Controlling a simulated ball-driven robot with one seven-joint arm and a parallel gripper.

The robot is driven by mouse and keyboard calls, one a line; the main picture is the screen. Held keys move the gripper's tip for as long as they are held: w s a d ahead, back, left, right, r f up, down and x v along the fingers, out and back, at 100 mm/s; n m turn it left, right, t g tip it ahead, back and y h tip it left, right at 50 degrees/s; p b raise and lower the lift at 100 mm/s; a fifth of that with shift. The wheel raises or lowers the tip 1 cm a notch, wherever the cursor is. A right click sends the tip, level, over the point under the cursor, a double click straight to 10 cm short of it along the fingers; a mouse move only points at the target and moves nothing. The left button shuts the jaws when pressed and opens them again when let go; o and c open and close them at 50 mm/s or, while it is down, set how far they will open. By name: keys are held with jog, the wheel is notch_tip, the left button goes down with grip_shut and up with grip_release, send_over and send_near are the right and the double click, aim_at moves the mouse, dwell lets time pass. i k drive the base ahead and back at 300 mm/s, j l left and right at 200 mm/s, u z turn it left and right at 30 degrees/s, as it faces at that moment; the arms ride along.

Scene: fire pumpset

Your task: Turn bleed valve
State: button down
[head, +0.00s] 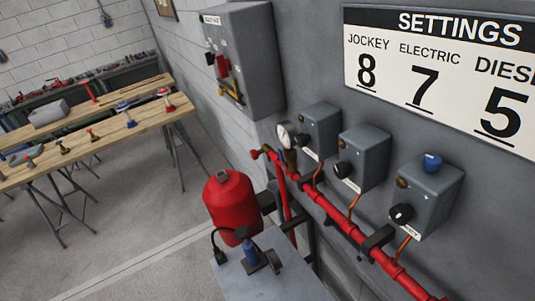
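The bleed valve is not labelled in view, and I cannot tell for certain which part it is. A small red valve-like fitting (262,153) sits at the upper left end of the red pipe (345,226), beside a round white gauge (285,135). The pipe runs along the wall below several grey control boxes (367,157) with black knobs. The right box carries a blue knob (433,162) on top. My gripper does not show in this view.
A red tank (231,201) and a grey cabinet top (268,285) with a blue-and-black device (250,252) stand in front of the pipe. A grey panel (250,65) and a settings sign (440,72) hang on the wall. Wooden benches (100,140) stand left; floor between is clear.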

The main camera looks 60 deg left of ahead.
aim_at(254, 154)
jog(key=j+u, duration=0.1)
jog(key=j, duration=0.4)
jog(key=i+j+u, duration=0.15)
jog(key=j, duration=0.4)
jog(key=j+u, duration=0.1)
jog(key=j, duration=0.4)
jog(key=i+j+u, duration=0.1)
jog(key=j, duration=0.4)
jog(key=i+j+u, duration=0.3)
jog(key=i+j, duration=0.4)
